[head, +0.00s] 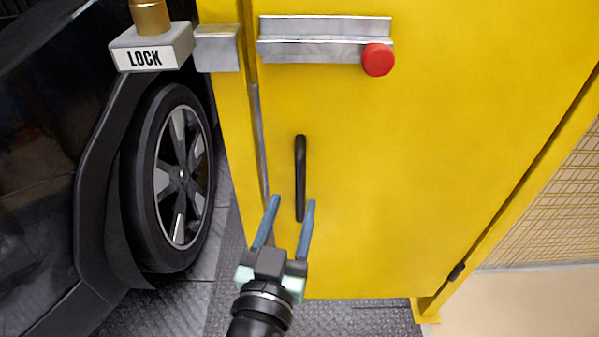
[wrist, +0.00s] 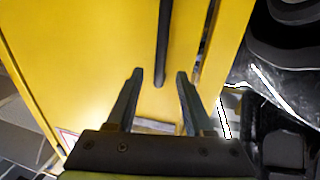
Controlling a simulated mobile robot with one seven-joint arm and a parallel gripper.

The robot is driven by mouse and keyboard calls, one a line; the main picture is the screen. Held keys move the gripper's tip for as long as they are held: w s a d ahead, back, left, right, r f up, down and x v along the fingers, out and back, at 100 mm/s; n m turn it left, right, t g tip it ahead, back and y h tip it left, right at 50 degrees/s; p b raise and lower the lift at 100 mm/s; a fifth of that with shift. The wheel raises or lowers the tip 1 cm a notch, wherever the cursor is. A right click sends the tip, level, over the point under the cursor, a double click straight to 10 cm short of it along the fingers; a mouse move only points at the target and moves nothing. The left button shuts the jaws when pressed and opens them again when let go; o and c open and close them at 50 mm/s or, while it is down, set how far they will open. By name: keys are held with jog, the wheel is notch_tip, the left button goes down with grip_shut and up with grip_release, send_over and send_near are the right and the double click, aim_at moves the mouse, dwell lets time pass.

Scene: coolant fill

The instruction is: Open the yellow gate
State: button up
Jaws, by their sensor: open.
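The yellow gate (head: 430,160) fills the middle of the head view and looks shut, with a narrow dark gap along its left edge. A black vertical bar handle (head: 300,165) is on its left part. My gripper (head: 293,203) is open and empty, at the handle's lower end, one finger on each side in the picture. In the wrist view the handle (wrist: 163,40) lies ahead, in line with the space between the fingertips (wrist: 160,74). I cannot tell how far the fingers are from it. Above is a metal slide bolt (head: 325,28) with a red knob (head: 378,60).
A metal keeper (head: 218,48) sits on the post left of the gate, beside a box marked LOCK (head: 150,55). A dark car with a wheel (head: 180,175) stands close on the left. Mesh fencing (head: 550,200) is at the right, with pale floor (head: 510,305) below it.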

aim_at(299, 182)
jog(key=w, duration=0.3)
jog(key=w+d, duration=0.1)
jog(key=w, duration=0.3)
jog(key=shift+w+d, duration=0.15)
jog(key=shift+d, duration=0.05)
grip_shut()
dwell(1.2)
